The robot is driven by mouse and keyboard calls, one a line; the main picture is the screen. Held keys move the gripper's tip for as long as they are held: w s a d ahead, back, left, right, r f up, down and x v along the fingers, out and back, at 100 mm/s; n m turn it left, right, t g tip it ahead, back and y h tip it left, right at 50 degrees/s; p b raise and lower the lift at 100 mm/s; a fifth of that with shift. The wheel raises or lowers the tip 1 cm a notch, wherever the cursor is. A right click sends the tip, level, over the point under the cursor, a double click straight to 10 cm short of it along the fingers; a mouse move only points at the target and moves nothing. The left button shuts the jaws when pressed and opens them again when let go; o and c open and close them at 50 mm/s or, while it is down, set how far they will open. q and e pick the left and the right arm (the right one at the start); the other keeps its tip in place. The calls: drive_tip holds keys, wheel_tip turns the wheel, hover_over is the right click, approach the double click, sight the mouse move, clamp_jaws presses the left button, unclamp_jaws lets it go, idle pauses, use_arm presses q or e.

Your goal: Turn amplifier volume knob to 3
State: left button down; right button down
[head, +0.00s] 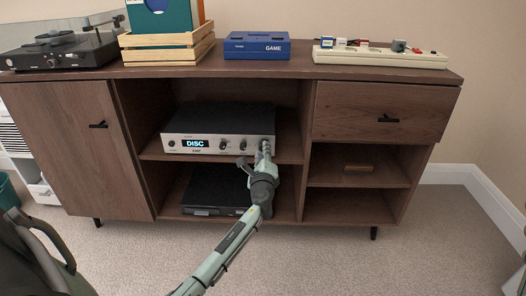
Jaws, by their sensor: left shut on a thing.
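The amplifier (203,130) is a silver-fronted black box on the upper middle shelf of the wooden cabinet. Its lit display (195,143) reads DISC, and small dark knobs show on its front. My left gripper (265,148) is at the right end of the amplifier's front, shut on a knob there. The gripper covers that knob, so its pointer and scale cannot be read. My right gripper is not in view.
A black device (215,190) sits below the amplifier. The carpet (330,260) in front is clear.

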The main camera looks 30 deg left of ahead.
use_arm(q)
drive_tip(key=shift+w+a+r, duration=0.1)
drive_tip(key=shift+r, duration=0.1)
idle(0.3)
drive_tip(key=c, duration=1.3)
unclamp_jaws()
drive_tip(key=shift+f, duration=0.15)
drive_tip(key=v, duration=1.2)
